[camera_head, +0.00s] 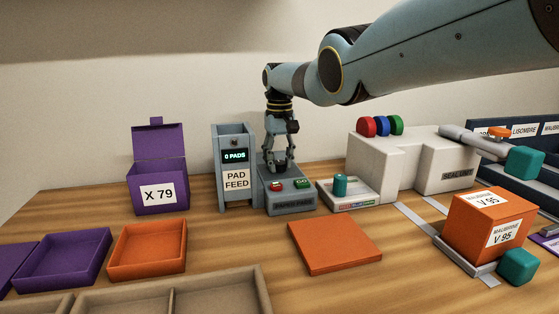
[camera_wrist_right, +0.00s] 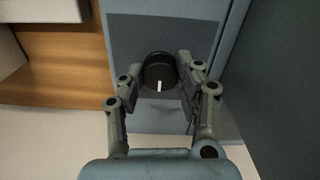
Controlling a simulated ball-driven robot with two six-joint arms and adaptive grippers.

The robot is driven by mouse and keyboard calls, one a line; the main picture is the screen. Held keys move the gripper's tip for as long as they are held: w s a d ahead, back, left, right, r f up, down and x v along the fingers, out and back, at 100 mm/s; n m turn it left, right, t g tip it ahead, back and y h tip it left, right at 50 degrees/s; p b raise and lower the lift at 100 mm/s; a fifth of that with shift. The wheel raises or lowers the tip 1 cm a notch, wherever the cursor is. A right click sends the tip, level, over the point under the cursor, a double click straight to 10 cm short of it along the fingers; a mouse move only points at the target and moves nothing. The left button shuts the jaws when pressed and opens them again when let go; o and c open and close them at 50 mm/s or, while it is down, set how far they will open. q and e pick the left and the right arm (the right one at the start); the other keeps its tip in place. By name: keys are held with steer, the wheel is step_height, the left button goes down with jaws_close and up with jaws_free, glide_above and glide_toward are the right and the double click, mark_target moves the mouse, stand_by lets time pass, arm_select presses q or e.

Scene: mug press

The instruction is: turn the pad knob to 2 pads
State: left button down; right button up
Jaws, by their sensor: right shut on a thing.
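The pad feed (camera_head: 235,178) is a grey-blue unit with a display (camera_head: 235,156) reading "0 PADS". To its right stands a low grey-blue control box (camera_head: 292,202) with a red button (camera_head: 276,185) and a green button (camera_head: 302,183). My right gripper (camera_head: 281,166) points down over the back of this box. In the right wrist view the round black pad knob (camera_wrist_right: 158,72) sits between the fingertips of my right gripper (camera_wrist_right: 163,78), which is shut on it. The knob's white mark points toward the bottom of that picture. My left gripper is out of view.
A purple box (camera_head: 147,172) marked "X 79" stands left of the pad feed. A white machine (camera_head: 372,160) with coloured discs stands to the right. An orange lid (camera_head: 334,247) and an orange tray (camera_head: 147,253) lie in front. An orange box (camera_head: 470,225) marked "V 95" stands at right.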

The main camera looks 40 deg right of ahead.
mark_target(279, 162)
steer(key=o, duration=1.1)
steer(key=shift+o, duration=0.2)
step_height(279, 162, up, 12)
